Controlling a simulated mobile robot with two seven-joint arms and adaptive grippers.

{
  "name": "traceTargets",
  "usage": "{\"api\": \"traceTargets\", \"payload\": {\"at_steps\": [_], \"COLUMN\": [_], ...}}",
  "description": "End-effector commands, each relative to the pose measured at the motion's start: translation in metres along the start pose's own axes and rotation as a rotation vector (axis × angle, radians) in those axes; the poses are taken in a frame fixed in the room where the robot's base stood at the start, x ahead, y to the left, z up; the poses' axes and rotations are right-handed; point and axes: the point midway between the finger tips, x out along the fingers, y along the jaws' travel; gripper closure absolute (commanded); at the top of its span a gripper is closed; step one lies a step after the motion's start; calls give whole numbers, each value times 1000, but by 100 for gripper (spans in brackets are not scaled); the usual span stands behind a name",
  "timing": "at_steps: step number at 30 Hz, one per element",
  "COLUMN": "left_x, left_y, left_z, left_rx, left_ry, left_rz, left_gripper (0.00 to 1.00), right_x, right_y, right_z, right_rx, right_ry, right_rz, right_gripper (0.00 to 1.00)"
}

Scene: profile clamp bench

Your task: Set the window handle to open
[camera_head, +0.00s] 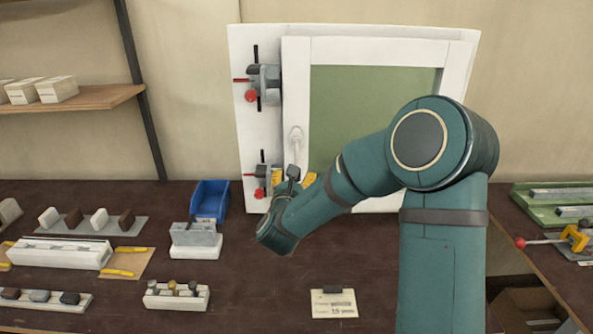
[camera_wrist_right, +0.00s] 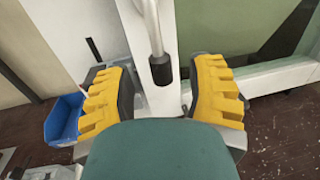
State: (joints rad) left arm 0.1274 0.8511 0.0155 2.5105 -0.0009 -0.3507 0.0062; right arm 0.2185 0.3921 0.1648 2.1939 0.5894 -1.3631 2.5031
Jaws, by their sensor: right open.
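The window handle (camera_head: 296,140) is pale and sits on the left upright of the white window frame (camera_head: 375,48). It points downward, and its lower part is hard to make out near my right gripper. In the right wrist view the handle (camera_wrist_right: 153,28) is a light rod that ends in a dark tip (camera_wrist_right: 161,70). My right gripper (camera_head: 293,178) is open, with its yellow fingers apart just below the handle. In the right wrist view the tip lies between the fingers of the gripper (camera_wrist_right: 160,92), with gaps on both sides. My left gripper is not in view.
Two red-knobbed clamps, an upper one (camera_head: 264,84) and a lower one (camera_head: 263,178), sit on the board left of the frame. A blue bin (camera_head: 210,200) and a grey block on a white base (camera_head: 196,240) stand left of my arm. A card (camera_head: 334,303) lies in front.

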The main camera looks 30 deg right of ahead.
Motion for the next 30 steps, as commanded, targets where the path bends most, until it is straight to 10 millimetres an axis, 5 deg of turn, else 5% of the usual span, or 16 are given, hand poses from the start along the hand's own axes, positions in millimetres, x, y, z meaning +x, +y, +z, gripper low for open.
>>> {"api": "traceTargets", "payload": {"at_steps": [7,18,19,23,30], "left_x": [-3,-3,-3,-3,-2], "left_y": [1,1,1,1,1], "left_z": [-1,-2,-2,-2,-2], "left_rx": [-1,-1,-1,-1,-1], "left_ry": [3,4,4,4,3], "left_rz": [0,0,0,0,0], "left_gripper": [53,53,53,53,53], "right_x": [27,32,32,32,32], "right_y": [0,0,0,0,0], "right_z": [0,0,0,0,0], "right_rx": [0,0,0,0,-1], "right_ry": [0,0,0,0,0], "right_rz": [0,0,0,0,0], "right_gripper": [45,45,50,95,100]}}
